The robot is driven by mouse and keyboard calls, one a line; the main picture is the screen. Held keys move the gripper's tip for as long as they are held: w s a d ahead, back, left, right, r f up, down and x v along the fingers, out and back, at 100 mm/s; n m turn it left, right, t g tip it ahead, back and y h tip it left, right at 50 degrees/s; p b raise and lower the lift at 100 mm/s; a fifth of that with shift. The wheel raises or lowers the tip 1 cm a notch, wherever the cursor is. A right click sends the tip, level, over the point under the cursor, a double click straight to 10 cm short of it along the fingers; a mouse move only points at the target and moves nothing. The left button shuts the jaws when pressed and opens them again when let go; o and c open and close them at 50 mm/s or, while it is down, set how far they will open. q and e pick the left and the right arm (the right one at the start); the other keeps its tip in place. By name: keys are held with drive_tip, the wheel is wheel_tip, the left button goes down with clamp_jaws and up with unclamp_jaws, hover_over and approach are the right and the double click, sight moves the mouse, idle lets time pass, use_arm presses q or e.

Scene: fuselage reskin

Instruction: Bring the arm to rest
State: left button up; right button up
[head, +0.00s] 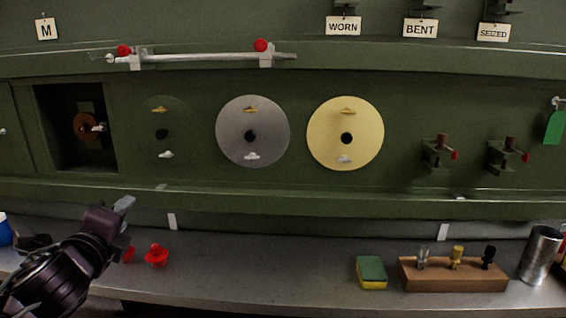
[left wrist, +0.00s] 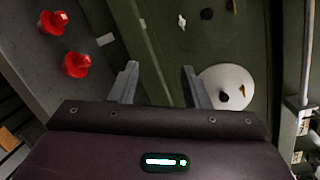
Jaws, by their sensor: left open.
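My left gripper (head: 124,204) is above the grey bench at the lower left in the head view, in front of the green panel. In the left wrist view its two fingers (left wrist: 160,85) are apart with nothing between them. My right gripper is in neither view. The green panel (head: 200,88) carries a grey disc (head: 252,130), a yellow disc (head: 346,133) and a dark green disc (head: 164,131). The grey bench (head: 230,270) runs below it.
Two red knobbed pieces (head: 156,256) stand on the bench near my left arm. A sponge (head: 371,272), a wooden block (head: 453,274) with several small fittings and a metal cup (head: 540,254) stand at the right. A rod (head: 200,57) crosses the upper panel. The bench middle is clear.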

use_arm(q)
drive_tip(key=s+d+f+n+g, duration=0.1)
drive_tip(key=s+f+n+g, duration=0.15)
drive_tip(key=f, duration=0.45)
drive_tip(key=s+d+f+n+g, duration=0.1)
drive_tip(key=d+f+n+g, duration=0.1)
drive_tip(key=f+n, duration=0.35)
drive_tip(key=s+d+f+n+g+h, duration=0.1)
drive_tip(key=s+d+f+n+g, duration=0.25)
drive_tip(key=s+f, duration=0.35)
drive_tip(key=s+d+f+n+g, duration=0.2)
drive_tip(key=s+f+n+g, duration=0.1)
drive_tip(key=s+f+n, duration=0.3)
drive_tip(key=s+d+f+n+g+h, duration=0.1)
drive_tip(key=s+d+f+n+g, duration=0.15)
drive_tip(key=s+f, duration=0.6)
wheel_tip(320, 180, down, 30)
drive_tip(key=s+g, duration=0.1)
drive_tip(key=s, duration=0.1)
drive_tip(key=s+a+f, duration=0.2)
drive_tip(key=s+f, duration=0.6)
drive_tip(key=s, duration=0.1)
drive_tip(key=s+a+f+g, duration=0.1)
drive_tip(key=s+a+f, duration=0.1)
drive_tip(key=s+f, duration=0.7)
drive_tip(key=shift+s+f+y, duration=0.15)
drive_tip(key=shift+s+y, duration=0.15)
drive_tip(key=shift+s, duration=0.1)
